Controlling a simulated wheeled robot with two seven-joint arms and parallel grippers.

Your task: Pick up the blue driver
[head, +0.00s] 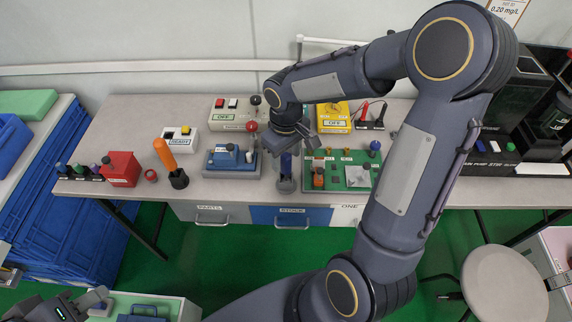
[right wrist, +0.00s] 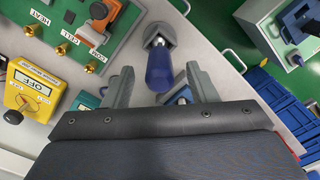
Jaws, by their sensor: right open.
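The blue driver (head: 286,164) stands upright, handle up, in a small grey holder (head: 286,184) near the front edge of the table. My right gripper (head: 290,149) is just above it, pointing down. In the right wrist view the driver's blue handle (right wrist: 159,70) shows between the two spread fingers of the right gripper (right wrist: 160,76), with a gap on each side. The grey holder (right wrist: 159,36) shows beyond the handle. My left gripper (head: 88,304) is at the bottom left, away from the table, and its fingers are only partly seen.
A blue device (head: 230,160) sits left of the blue driver. A green board (head: 357,185) lies close on its right. A yellow tester (head: 334,118) stands behind.

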